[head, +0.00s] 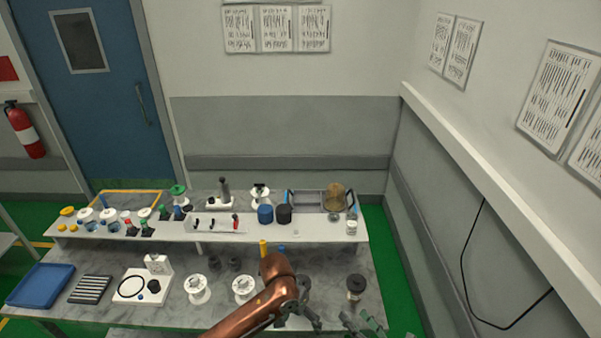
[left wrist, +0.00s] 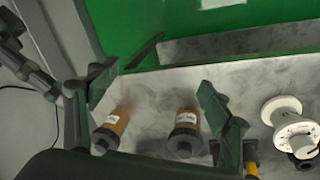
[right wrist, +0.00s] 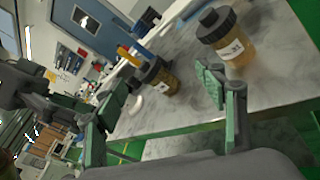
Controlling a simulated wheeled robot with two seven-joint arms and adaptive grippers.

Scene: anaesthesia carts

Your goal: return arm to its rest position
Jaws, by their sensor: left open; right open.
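My left arm (head: 283,279), copper coloured, reaches over the front of the marble table. Its gripper (head: 305,312) is partly hidden by its own links in the head view. In the left wrist view the left gripper (left wrist: 160,105) is open, with two amber bottles (left wrist: 112,128) (left wrist: 186,132) seen between and beyond its fingers. My right gripper (head: 364,325) is at the bottom edge of the head view. In the right wrist view it is open (right wrist: 160,105) and empty, with two dark-lidded amber jars (right wrist: 232,48) (right wrist: 160,82) beyond its fingers. I cannot tell whether any finger touches a bottle.
A dark-lidded jar (head: 356,287) stands on the table near the right gripper. White spools (head: 197,290) (head: 243,290) stand left of the copper arm. A raised shelf (head: 270,237) at the back holds several containers. A blue tray (head: 40,286) lies far left. A wall (head: 440,215) rises at right.

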